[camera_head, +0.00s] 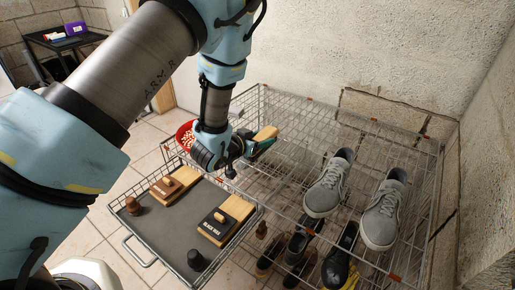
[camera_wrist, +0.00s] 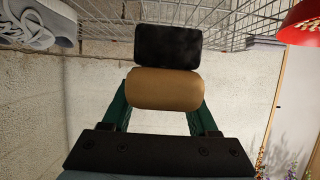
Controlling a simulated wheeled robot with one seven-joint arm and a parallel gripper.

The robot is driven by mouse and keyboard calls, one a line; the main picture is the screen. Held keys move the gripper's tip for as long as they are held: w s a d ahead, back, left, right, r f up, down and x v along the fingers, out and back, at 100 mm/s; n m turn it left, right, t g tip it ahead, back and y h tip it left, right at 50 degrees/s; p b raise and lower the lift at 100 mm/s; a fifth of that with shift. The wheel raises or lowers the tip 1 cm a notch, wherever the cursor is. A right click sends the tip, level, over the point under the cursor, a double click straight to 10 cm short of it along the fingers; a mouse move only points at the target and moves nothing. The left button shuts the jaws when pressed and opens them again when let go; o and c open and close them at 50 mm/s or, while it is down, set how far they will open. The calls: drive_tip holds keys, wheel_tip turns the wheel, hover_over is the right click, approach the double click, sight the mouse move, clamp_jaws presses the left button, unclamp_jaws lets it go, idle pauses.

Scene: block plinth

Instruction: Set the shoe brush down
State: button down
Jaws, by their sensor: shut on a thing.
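My gripper (camera_head: 262,146) is at the end of my arm, above the wire rack and beyond the grey tray. It is shut on the shoe brush (camera_head: 266,132), whose tan wooden part shows at the fingers. In the wrist view, the green fingers of my gripper (camera_wrist: 160,108) stand on either side of the brush's rounded tan wood (camera_wrist: 165,88). A dark block (camera_wrist: 168,47) shows just past the wood and looks like part of the brush. In the head view, most of the brush is hidden by my gripper.
The grey tray (camera_head: 180,235) holds two wood-and-dark boxes (camera_head: 225,220), a brown knob-like piece (camera_head: 133,206) and a black one (camera_head: 196,260). Grey sneakers (camera_head: 330,185) stand on the rack's right (camera_head: 290,125); dark shoes sit below. A red bowl (camera_head: 184,134) is behind my gripper.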

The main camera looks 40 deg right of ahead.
drive_tip(key=shift+r, duration=0.5)
drive_tip(key=w+a+f+n+t+y, duration=0.2)
drive_tip(key=w+a+n+t, duration=0.3)
drive_tip(key=w+a, duration=0.9)
drive_tip(key=w+a+f+n+t+y, duration=0.1)
drive_tip(key=w+a+n+t+y, duration=0.3)
drive_tip(key=a, duration=0.6)
drive_tip(key=w+a+f+n+y, duration=0.1)
drive_tip(key=w+a+n+y, duration=0.1)
drive_tip(key=w+a, duration=0.65)
drive_tip(key=s+a+n+t+y, duration=0.1)
drive_tip(key=s+a+n+y, duration=0.1)
drive_tip(key=a, duration=0.8)
drive_tip(key=s+a+n+y, duration=0.1)
drive_tip(key=a+n+y, duration=0.15)
drive_tip(key=a, duration=0.85)
drive_tip(key=shift+y, duration=0.25)
drive_tip(key=v, duration=0.5)
drive_tip(key=shift+d, duration=0.1)
